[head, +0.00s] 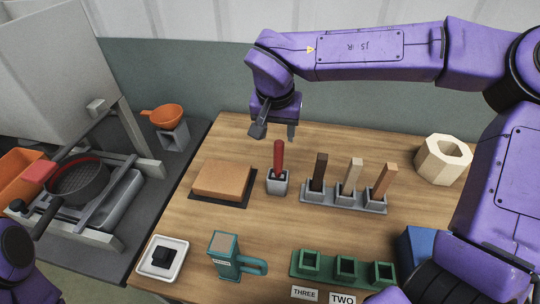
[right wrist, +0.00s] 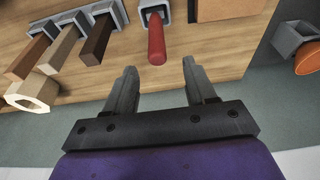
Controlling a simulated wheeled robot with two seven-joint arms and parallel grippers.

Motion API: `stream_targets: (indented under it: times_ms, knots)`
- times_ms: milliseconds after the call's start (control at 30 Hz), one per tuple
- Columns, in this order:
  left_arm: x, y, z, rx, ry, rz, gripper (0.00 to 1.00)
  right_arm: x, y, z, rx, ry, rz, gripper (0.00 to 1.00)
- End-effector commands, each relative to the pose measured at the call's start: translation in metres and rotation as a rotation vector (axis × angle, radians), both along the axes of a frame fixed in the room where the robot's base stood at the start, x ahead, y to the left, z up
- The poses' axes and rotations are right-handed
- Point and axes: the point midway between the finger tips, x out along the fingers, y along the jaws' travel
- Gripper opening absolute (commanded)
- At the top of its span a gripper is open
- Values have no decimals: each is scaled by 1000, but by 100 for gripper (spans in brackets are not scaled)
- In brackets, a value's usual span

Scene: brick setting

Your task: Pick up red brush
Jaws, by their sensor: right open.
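The red brush (head: 279,157) stands upright in a small grey square holder (head: 277,184) on the wooden table. It also shows in the right wrist view (right wrist: 156,40), pointing toward the camera, with its holder (right wrist: 153,12) at the top edge. My right gripper (head: 275,133) is open and empty, above and behind the brush near the table's far edge. In the right wrist view, its two fingers (right wrist: 160,78) stand apart, with the brush end just beyond and between them, not touching either. My left gripper is not in view.
A brown block (head: 222,178) on a dark mat lies left of the brush. A grey rack (head: 343,197) with three upright wooden bars stands to the right. A cream hollow block (head: 443,160) sits far right. A green handled tool (head: 224,255) and green sockets (head: 343,268) are in front.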

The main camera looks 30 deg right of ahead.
Motion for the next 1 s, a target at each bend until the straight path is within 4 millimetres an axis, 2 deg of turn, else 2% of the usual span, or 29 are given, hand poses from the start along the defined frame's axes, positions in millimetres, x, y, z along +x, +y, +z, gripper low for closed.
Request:
stream_targets:
  times_ms: [100, 333, 533, 633, 800, 833, 1000]
  knots:
    - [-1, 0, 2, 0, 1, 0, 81, 4, -4, -23, -1, 6, 0, 55]
    - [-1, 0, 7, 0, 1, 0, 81, 10, -10, -51, -2, 4, -1, 55]
    - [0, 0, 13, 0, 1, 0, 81, 18, -15, -86, -2, 4, -2, 55]
    - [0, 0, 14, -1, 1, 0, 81, 20, -16, -94, -2, 0, -2, 55]
    - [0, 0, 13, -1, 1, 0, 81, 20, -16, -94, -2, 0, -2, 55]
    - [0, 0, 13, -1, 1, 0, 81, 20, -16, -94, -2, 0, -2, 52]
    - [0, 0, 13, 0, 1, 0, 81, 20, -16, -94, -2, 0, -2, 0]
